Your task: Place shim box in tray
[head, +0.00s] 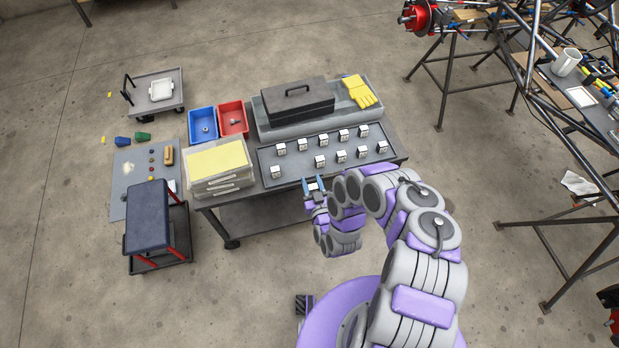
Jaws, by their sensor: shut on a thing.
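Several small white shim boxes with dark markings stand in rows on a flat dark tray (298,166) on the workbench. One is the box at the tray's front left (275,172), and another is at the back right (363,131). My gripper (313,186) is just off the tray's front edge, between the front-left box and the middle of the front row. Its blue fingers are shut on a small pale thing, which looks like a shim box. Most of it is hidden by the fingers, and I cannot tell its height above the bench edge.
Red (232,118) and blue (203,124) bins and a clear drawer box (222,166) stand left. A tube chassis (535,50) is at right.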

